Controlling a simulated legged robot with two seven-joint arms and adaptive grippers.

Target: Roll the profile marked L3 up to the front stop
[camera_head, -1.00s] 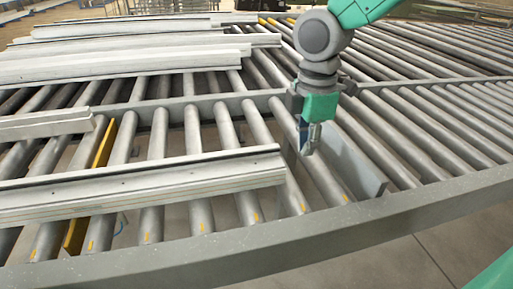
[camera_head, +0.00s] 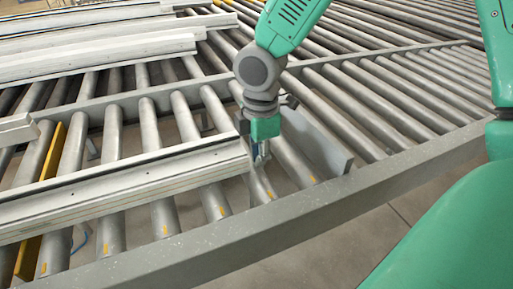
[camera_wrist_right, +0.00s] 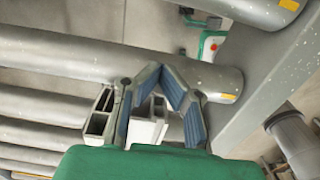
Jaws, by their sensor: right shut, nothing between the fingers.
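A long pale aluminium profile (camera_head: 120,188) lies across the rollers in the front lane in the head view. I cannot read an L3 mark on it. A grey upright plate (camera_head: 318,145), which looks like the front stop, stands between rollers to the right, with a gap between it and the profile's end. My right gripper (camera_head: 261,160) is shut and empty, pointing down right beside that end. In the right wrist view, its blue-padded fingers (camera_wrist_right: 161,72) meet at the tips, and the hollow profile end (camera_wrist_right: 101,117) shows behind them. Contact is unclear. My left gripper is out of view.
Several other profiles (camera_head: 95,62) lie on the rear rollers, and a short profile end (camera_head: 18,130) shows at the left. A yellow bar (camera_head: 50,152) sits between rollers. A grey front rail (camera_head: 240,228) edges the conveyor. The rollers right of the plate are clear.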

